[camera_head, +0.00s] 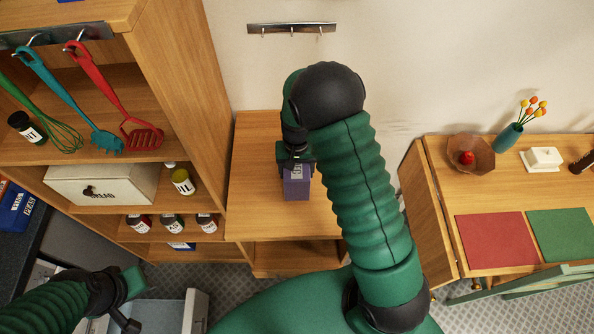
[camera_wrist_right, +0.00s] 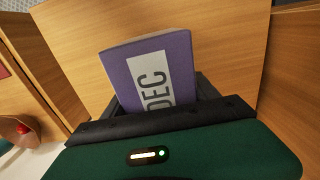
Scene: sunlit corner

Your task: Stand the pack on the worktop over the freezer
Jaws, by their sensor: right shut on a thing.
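A purple pack (camera_head: 297,186) with a pale label is in my right gripper (camera_head: 295,160), over the wooden surface in the middle of the head view. In the right wrist view the pack (camera_wrist_right: 180,62) sits between the dark jaws, its label partly reading "DEC". I cannot tell whether its base touches the wood. A dark worktop (camera_head: 34,238) shows at the left edge, with blue packs marked "PEAS" (camera_head: 14,208) by it. Grey-white fronts below it may be the freezer, mostly hidden. My left gripper (camera_head: 130,302) is low at the left, near a pale open drawer or box; its jaws are unclear.
The wooden unit (camera_head: 262,140) under the purple pack has a bare top. A tall shelf (camera_head: 180,90) with hanging utensils, a bread bin (camera_head: 100,184) and jars stands between it and the worktop. A right-hand table (camera_head: 440,165) holds a bowl, flowers and mats.

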